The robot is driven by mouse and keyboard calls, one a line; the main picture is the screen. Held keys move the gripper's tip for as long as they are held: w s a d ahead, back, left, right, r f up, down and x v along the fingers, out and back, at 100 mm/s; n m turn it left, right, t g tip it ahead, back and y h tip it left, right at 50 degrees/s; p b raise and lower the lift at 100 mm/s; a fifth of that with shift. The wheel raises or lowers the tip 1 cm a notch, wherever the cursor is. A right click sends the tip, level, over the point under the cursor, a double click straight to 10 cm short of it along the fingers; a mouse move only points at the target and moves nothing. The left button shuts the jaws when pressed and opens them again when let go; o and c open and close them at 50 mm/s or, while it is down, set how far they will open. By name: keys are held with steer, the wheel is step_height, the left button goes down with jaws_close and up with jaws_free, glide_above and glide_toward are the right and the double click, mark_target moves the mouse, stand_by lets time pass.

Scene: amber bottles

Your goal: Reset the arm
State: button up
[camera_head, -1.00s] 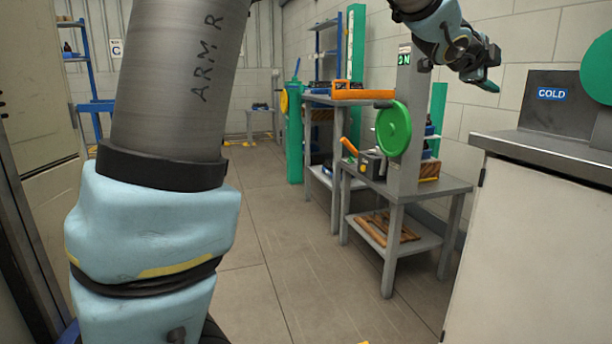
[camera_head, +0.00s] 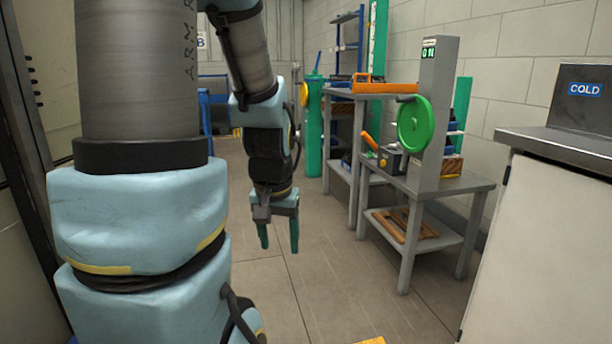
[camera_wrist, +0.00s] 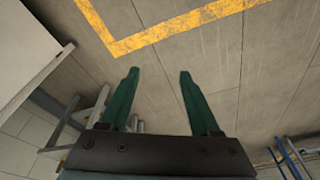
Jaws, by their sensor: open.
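My gripper (camera_head: 279,237) hangs from my arm in the middle of the head view, its green fingers pointing down at the floor. The fingers are apart with nothing between them. In the wrist view my gripper (camera_wrist: 158,85) also shows open and empty over bare floor. My upper arm, marked "ARM R", fills the left of the head view and hides what lies behind it.
A grey workbench (camera_head: 455,186) with a green handwheel (camera_head: 414,124) stands to the right of my gripper. A white cabinet (camera_head: 530,250) marked "COLD" on top is at the far right. A yellow floor line (camera_wrist: 165,30) crosses the wrist view. The floor (camera_head: 330,270) between is clear.

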step_height(320, 180, up, 22)
steer(key=s+a+n+p, duration=0.1)
steer(key=s+p, duration=0.1)
steer(key=p, duration=2.1)
steer(key=shift+s+a+r+g, duration=0.15)
steer(key=shift+s+r+g, duration=0.15)
steer(key=shift+g, duration=0.1)
